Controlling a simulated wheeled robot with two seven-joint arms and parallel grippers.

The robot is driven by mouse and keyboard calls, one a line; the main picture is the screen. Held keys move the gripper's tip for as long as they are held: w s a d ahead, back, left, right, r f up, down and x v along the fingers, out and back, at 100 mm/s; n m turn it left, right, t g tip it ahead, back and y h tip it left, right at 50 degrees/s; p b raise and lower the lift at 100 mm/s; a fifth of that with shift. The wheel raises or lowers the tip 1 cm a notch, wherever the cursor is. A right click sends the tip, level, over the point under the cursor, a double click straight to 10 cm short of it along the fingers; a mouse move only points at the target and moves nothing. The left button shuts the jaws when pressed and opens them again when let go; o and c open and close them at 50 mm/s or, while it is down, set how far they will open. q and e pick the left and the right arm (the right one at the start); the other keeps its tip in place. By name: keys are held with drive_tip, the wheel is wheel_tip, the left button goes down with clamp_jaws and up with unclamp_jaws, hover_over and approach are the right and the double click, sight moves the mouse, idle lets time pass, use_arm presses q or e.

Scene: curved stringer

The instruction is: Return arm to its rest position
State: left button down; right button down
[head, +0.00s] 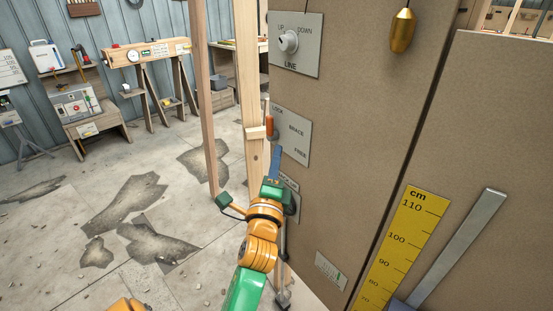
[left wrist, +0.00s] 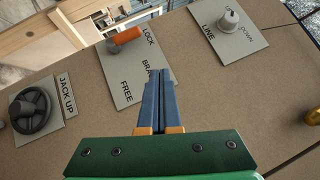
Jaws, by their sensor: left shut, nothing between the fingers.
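My left gripper (head: 276,150) is in front of the brown panel (head: 360,130), at the end of my green and orange arm. Its two blue fingers lie together and hold nothing; they also show in the left wrist view (left wrist: 159,74). The fingertips are just below the orange-handled lever (head: 269,125) on the LOCK / BRACE / FREE plate (head: 295,138). In the left wrist view the lever's handle (left wrist: 128,35) lies by the word LOCK, apart from the fingers. My right gripper is in neither view.
A white knob (head: 289,42) sits on the LINE plate above. A black handwheel (left wrist: 30,110) is by the JACK UP label. A brass plumb bob (head: 402,30) hangs at the upper right. Wooden posts (head: 250,90) stand left of the panel. Cracked floor (head: 130,205) lies open at left.

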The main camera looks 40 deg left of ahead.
use_arm(q)
drive_tip(key=w+d+f+n+g+h, duration=0.1)
drive_tip(key=w+d+f+h, duration=0.15)
drive_tip(key=f, duration=0.55)
drive_tip(key=w+d+f+g+h, duration=0.1)
drive_tip(key=d+f+h, duration=0.15)
drive_tip(key=f, duration=0.65)
drive_tip(key=s+d+f+n+g+h, duration=0.1)
drive_tip(key=s+d+f+g+h, duration=0.15)
drive_tip(key=f, duration=0.55)
drive_tip(key=s+d+f+n+g+h, duration=0.1)
drive_tip(key=s+d+f+n+g, duration=0.15)
drive_tip(key=f, duration=0.65)
drive_tip(key=s+d+f+n+g+h, duration=0.2)
drive_tip(key=s+d+f+n+g, duration=0.15)
drive_tip(key=s+f, duration=0.9)
drive_tip(key=s+f+n+g, duration=0.2)
drive_tip(key=s+f+g, duration=0.1)
drive_tip(key=s, duration=0.7)
drive_tip(key=s+f+n+g, duration=0.2)
drive_tip(key=s+f, duration=0.4)
drive_tip(key=s, duration=0.5)
drive_tip(key=shift+s+g, duration=0.3)
drive_tip(key=shift+g, duration=0.35)
